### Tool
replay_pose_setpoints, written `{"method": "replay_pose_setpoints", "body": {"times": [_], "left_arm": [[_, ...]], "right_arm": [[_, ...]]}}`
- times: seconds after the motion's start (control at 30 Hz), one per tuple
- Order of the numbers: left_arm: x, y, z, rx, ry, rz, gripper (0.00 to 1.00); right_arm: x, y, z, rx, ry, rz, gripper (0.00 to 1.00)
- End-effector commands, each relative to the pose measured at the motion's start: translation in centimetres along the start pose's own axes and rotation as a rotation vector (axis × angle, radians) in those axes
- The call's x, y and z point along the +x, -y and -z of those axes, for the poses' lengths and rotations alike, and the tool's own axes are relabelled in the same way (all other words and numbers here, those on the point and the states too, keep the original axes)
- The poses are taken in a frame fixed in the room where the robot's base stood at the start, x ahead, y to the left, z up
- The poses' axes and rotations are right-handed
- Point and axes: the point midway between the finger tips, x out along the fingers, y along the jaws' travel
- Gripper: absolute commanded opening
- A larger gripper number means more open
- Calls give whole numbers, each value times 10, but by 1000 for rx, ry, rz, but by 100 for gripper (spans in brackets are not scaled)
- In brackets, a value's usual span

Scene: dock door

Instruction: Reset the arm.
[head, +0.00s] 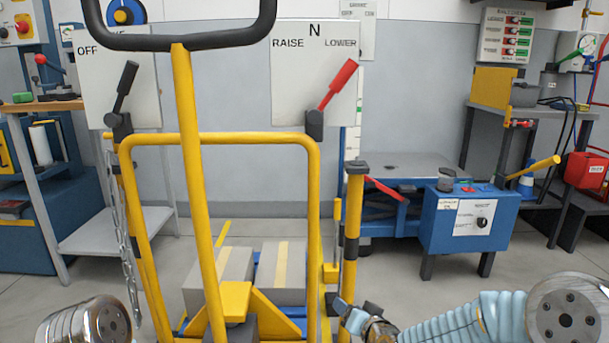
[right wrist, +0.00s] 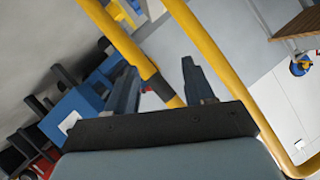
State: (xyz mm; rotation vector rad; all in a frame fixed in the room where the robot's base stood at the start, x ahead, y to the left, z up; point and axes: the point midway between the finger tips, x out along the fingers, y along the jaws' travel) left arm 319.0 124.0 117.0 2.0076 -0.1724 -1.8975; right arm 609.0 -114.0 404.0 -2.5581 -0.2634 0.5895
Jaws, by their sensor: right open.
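My right arm (head: 460,322) reaches in from the lower right of the head view. My right gripper (head: 347,312) is at its end, low beside the yellow post (head: 354,205) with black bands. In the right wrist view its two dark fingers (right wrist: 159,72) are apart. A yellow post with a black band (right wrist: 158,86) shows in line with the gap; I cannot tell whether it touches a finger. Nothing is seen gripped. Only a metal part of my left arm (head: 85,322) shows at the lower left; the left gripper is out of view.
A yellow pallet-jack frame (head: 213,139) with a black handle (head: 180,42) stands close in front. Grey boxes (head: 281,272) sit behind it. A blue bench (head: 465,222) stands to the right and a grey table (head: 120,228) to the left. Floor shows between them.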

Motion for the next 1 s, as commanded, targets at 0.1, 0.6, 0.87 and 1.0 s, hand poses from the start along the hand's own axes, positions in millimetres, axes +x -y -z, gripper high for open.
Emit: {"method": "replay_pose_setpoints", "body": {"times": [0.1,0.6,0.87,1.0], "left_arm": [[0,0,0,0,0,0,0],[-8,-3,0,-1,1,0,0],[-91,-36,-1,7,8,-2,0],[-131,-53,-2,11,12,-3,0]], "right_arm": [[-7,-52,-97,10,234,-102,53],[-168,-129,-352,108,1020,-294,53],[-195,-81,-280,98,1008,-286,53],[-211,-57,-247,96,1012,-283,53]]}}
